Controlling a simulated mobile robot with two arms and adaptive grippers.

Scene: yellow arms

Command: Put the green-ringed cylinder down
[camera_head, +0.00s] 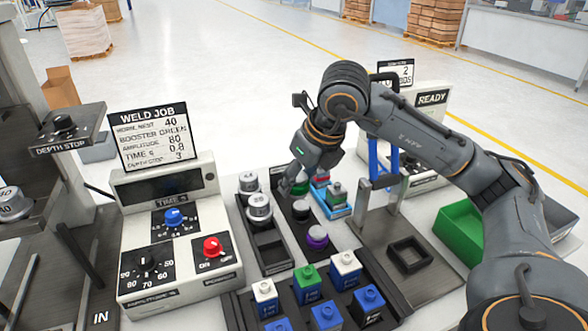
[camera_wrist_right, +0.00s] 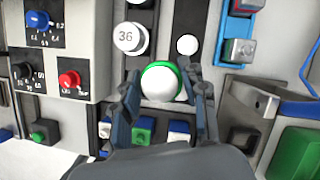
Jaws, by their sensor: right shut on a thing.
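My right gripper (camera_head: 292,184) reaches in from the right over the narrow trays behind the row of coloured blocks. In the right wrist view its two fingers (camera_wrist_right: 160,95) are closed on the sides of the green-ringed cylinder (camera_wrist_right: 160,83), which has a white round top and a green ring. In the head view only a little green (camera_head: 301,187) shows beside the fingers, mostly hidden. I cannot tell how far the cylinder is above the tray. A black-based cylinder (camera_head: 300,209) and a purple-ringed cylinder (camera_head: 317,237) stand in the right-hand tray. My left gripper is not in view.
Silver cylinders (camera_head: 259,206) stand in the left-hand tray (camera_head: 270,258), whose near slots are empty. The weld control box (camera_head: 190,275) is at left. Coloured blocks (camera_head: 308,284) fill the front rack. A black square fixture (camera_head: 408,254) and green bin (camera_head: 460,231) lie to the right.

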